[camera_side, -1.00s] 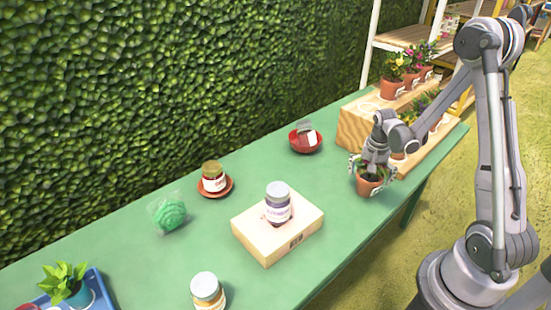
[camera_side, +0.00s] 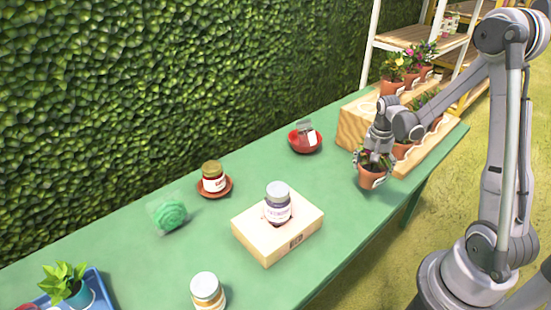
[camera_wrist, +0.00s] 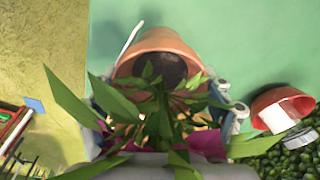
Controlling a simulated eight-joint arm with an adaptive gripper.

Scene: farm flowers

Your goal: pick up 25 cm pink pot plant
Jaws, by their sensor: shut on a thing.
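A potted plant in a terracotta pot (camera_side: 371,179) is at the right part of the green table, in front of the wooden stand. My gripper (camera_side: 373,158) is shut on this pot from above, with its fingers on either side of the rim. In the wrist view the pot (camera_wrist: 160,48) shows between my fingers (camera_wrist: 165,95), with dark soil, green leaves and some pink petals close to the camera. The pot appears slightly tilted. I cannot tell for sure whether its base is clear of the table.
A wooden stepped stand (camera_side: 356,123) with several potted plants is right behind my gripper. A red bowl (camera_side: 305,142) is to the left. A jar (camera_side: 278,204) stands on a wooden box (camera_side: 262,241).

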